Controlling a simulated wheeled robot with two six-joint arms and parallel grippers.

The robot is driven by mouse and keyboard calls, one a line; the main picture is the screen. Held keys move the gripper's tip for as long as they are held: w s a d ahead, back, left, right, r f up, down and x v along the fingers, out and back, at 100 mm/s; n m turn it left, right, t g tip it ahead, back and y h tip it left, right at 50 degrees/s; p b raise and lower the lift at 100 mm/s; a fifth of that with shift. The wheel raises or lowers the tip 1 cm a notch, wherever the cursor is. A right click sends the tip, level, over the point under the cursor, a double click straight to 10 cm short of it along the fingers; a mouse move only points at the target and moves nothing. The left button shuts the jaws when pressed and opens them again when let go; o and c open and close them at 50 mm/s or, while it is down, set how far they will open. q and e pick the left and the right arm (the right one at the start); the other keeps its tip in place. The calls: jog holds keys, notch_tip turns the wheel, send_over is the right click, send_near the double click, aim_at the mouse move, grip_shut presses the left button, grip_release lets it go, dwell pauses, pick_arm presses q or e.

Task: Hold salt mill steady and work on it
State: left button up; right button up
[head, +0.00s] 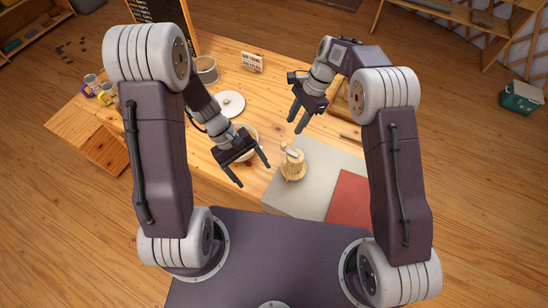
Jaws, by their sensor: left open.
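A short, round, light-wood object (293,170) that looks like the salt mill stands upright on the pale grey mat (325,160). A small pale part sticks up at its top; its details are too small to tell. My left gripper (253,176) is open and empty, to the left of the mill and apart from it, with its fingers pointing down and right. My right gripper (295,126) hangs above and behind the mill, apart from it. Its fingers are close together in this view, and I cannot tell how far apart they are.
A white bowl (247,131) stands partly hidden behind my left gripper. Behind it are a round white lid or plate (231,104), a grey pot (206,69) and a small sign (252,62). Cups (92,81) stand at the left. A red mat (348,197) lies at the front right.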

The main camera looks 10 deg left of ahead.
pick_arm(q)
jog(key=w+d+f+n+t+h, duration=0.1)
jog(key=w+d+f+n+h, duration=0.2)
jog(key=w+f+n+h, duration=0.15)
jog(key=n+t+h, duration=0.2)
jog(key=n+t, duration=0.3)
jog(key=n, duration=0.2)
send_near(287, 164)
jog(key=w+f, duration=0.1)
jog(key=w, duration=0.1)
jog(key=d+f+n, duration=0.1)
jog(key=s+d+f+n+t+h, duration=0.1)
jog(key=d+n, duration=0.1)
jog(key=shift+d+f, duration=0.15)
jog(key=shift+d, duration=0.05)
jog(key=x, duration=0.8)
jog(key=shift+w+d+f, duration=0.15)
jog(key=shift+w, duration=0.05)
jog(key=shift+c, duration=0.3)
